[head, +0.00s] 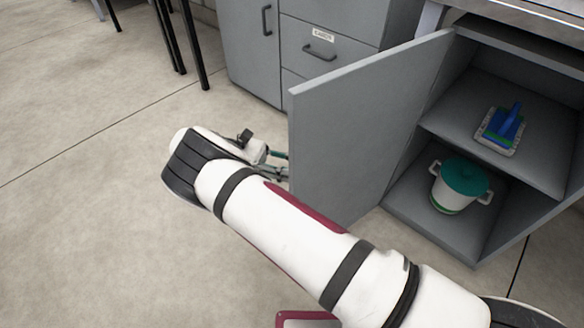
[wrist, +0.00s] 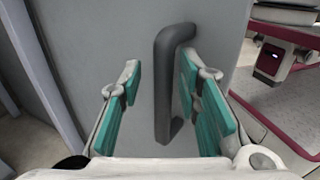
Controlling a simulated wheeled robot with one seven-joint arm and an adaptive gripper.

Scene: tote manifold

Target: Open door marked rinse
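A grey cabinet door (head: 350,125) stands swung wide open, its inner face toward the head camera. No rinse label shows on the faces in view. In the wrist view the door's outer face (wrist: 90,45) carries a dark vertical bar handle (wrist: 165,95). My gripper (wrist: 160,95) has its teal-padded fingers apart, one on each side of the handle; the right finger is close to it, and I cannot tell whether it touches. In the head view my gripper (head: 280,165) is at the door's free edge, partly hidden behind it.
The open cabinet has a shelf (head: 460,105) with a blue-handled scrubber (head: 508,125). Below stands a white pot with a teal lid (head: 465,177). Grey drawers (head: 315,60) and another closed door (head: 250,40) stand behind. Floor (head: 90,220) at the left is clear; black legs (head: 180,40) stand at the back.

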